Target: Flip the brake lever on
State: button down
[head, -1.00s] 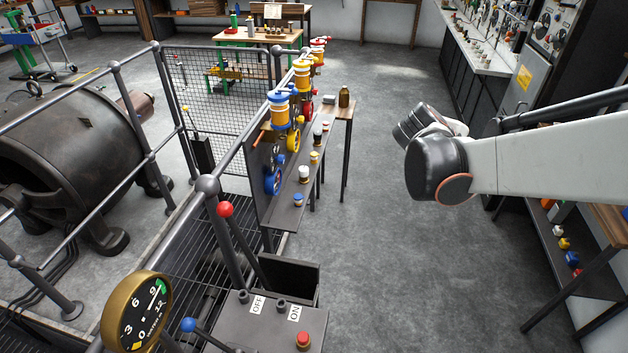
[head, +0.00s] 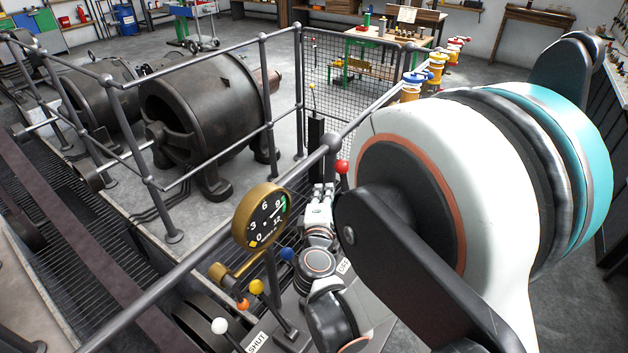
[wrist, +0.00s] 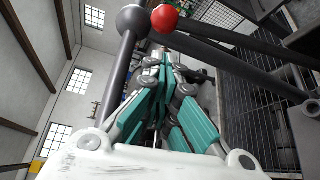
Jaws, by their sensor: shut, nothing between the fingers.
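A lever with a red ball knob (head: 342,166) stands beside the railing; which lever is the brake lever is not marked clearly. In the wrist view the red knob (wrist: 165,18) is just beyond my fingertips, with its dark shaft running down to the right. My gripper (head: 323,188) is shut and empty, just left of and below the red knob in the head view. In the wrist view my gripper (wrist: 163,60) points towards the knob; I cannot tell whether they touch. A white label (head: 344,266) lies partly hidden behind my arm, which also hides the lever's base.
Levers with blue (head: 287,254), yellow (head: 256,286) and white (head: 219,325) knobs stand close to my arm. A brass gauge (head: 262,215) rises left of my gripper. The railing (head: 205,250) and a mesh fence (head: 345,75) bound the dynamo (head: 205,110).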

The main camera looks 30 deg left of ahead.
jog(key=shift+s+a+f, duration=0.1)
jog(key=shift+s+a, duration=0.1)
jog(key=shift+s, duration=0.05)
jog(key=b+x, duration=0.1)
jog(key=x, duration=0.9)
jog(key=shift+a+b, duration=0.1)
jog(key=shift+b, duration=0.2)
